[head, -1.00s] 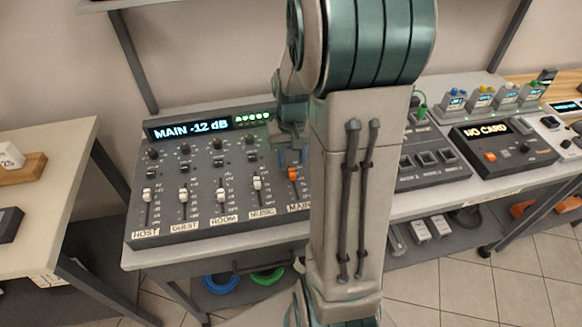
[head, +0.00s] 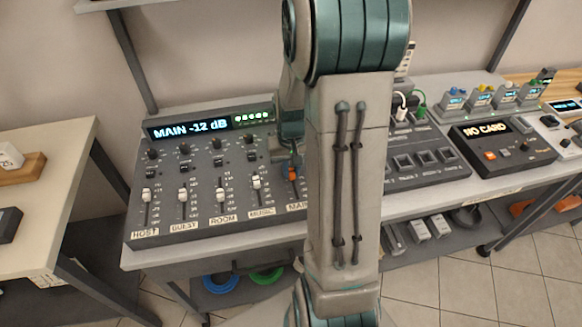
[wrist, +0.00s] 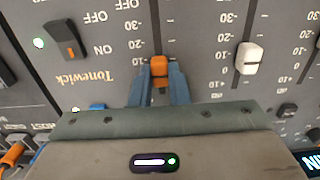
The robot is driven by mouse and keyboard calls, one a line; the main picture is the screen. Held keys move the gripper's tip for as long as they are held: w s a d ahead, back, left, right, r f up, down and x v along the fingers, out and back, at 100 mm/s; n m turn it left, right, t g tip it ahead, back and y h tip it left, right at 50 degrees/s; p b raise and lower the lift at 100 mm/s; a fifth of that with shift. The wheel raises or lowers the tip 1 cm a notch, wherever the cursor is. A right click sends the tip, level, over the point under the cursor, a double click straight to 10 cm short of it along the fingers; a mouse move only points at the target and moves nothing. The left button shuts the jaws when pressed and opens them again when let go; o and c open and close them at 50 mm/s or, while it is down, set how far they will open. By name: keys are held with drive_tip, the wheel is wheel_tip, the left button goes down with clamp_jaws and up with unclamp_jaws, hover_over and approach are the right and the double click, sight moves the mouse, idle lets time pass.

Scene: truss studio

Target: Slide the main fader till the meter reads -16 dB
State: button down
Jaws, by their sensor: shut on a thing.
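The mixer (head: 200,205) stands on the table, and its display (head: 190,128) reads MAIN -12 dB. The orange main fader cap (head: 293,173) is at the right end of the fader row, partly behind my arm. In the wrist view the orange cap (wrist: 159,66) sits between the blue fingertips of my gripper (wrist: 158,82), which is shut on it. My gripper also shows in part in the head view (head: 292,158).
The white music fader cap (head: 256,182) is the neighbour of the main one; it also shows in the wrist view (wrist: 248,58). An orange-black switch (wrist: 65,40) is on the other side. A device reading NO CARD (head: 487,130) stands further right.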

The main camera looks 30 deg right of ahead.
sight(292, 174)
drive_tip(key=shift+s+a, duration=0.15)
drive_tip(key=shift+s, duration=0.25)
drive_tip(key=c, duration=1.4)
unclamp_jaws()
drive_tip(key=shift+o, duration=0.2)
drive_tip(key=shift+r, duration=0.1)
wheel_tip(292, 174, up, 14)
drive_tip(key=shift+f, duration=0.2)
